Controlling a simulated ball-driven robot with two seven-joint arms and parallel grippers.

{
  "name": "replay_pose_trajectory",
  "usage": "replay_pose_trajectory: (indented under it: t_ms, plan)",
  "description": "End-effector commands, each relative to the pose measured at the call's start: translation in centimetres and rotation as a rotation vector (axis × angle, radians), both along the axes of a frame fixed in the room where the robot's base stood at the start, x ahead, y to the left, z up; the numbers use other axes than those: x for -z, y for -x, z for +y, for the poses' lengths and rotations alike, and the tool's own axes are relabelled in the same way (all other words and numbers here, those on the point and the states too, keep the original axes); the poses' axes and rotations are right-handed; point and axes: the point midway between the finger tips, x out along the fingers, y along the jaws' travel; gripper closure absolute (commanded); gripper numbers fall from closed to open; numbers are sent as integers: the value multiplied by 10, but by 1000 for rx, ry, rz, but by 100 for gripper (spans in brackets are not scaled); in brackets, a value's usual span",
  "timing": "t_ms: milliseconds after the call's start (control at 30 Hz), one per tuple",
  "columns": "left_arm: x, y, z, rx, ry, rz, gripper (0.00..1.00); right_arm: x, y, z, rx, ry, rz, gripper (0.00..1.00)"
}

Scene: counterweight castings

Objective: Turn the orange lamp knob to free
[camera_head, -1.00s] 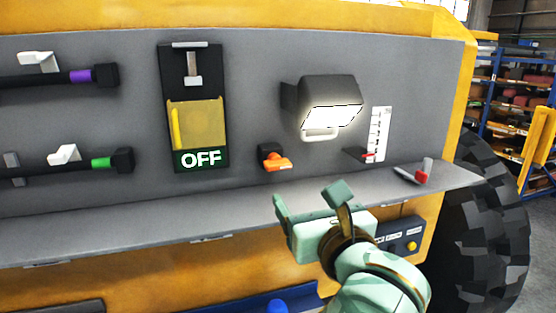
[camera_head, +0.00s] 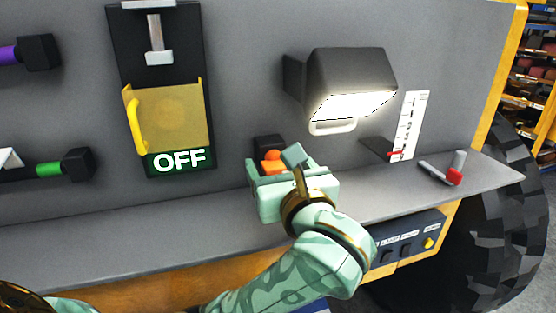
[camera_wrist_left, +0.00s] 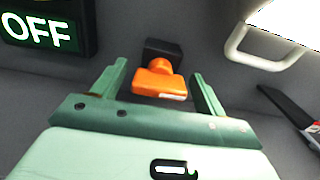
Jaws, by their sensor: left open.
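The orange knob (camera_head: 271,161) sits on a small black block on the grey panel, below and left of the lit lamp (camera_head: 347,80). In the left wrist view the knob (camera_wrist_left: 158,82) shows as a wide orange grip with a pale mark along its lower edge. My left gripper (camera_head: 273,162) is open in front of the knob and hides part of it in the head view. In the left wrist view the gripper's fingers (camera_wrist_left: 160,72) appear on either side of the knob, with gaps on both sides. My right gripper is not in view.
A black switch box with a yellow cover (camera_head: 170,117) and an OFF sign is to the left. A white scale (camera_head: 410,125) with a red pointer is to the right. A red-tipped lever (camera_head: 453,175) is on the grey ledge (camera_head: 120,236), which runs below the knob.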

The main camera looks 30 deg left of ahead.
Motion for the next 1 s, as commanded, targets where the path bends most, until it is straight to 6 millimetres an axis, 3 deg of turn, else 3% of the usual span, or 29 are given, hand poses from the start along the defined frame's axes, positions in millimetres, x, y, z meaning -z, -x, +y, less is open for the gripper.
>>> replay_pose_trajectory:
  t_ms: [133, 167, 300, 667, 1000]
  plan:
    - [0, 0, 0, 0, 0, 0, 27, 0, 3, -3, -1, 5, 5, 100]
    - [0, 0, 0, 0, 0, 0, 33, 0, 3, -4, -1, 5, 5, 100]
    - [0, 0, 0, 0, 0, 0, 72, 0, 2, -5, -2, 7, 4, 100]
    - [2, 0, 0, 0, 23, -27, 72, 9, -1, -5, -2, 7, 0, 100]
    - [7, 0, 0, 0, 166, -195, 72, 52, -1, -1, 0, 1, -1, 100]
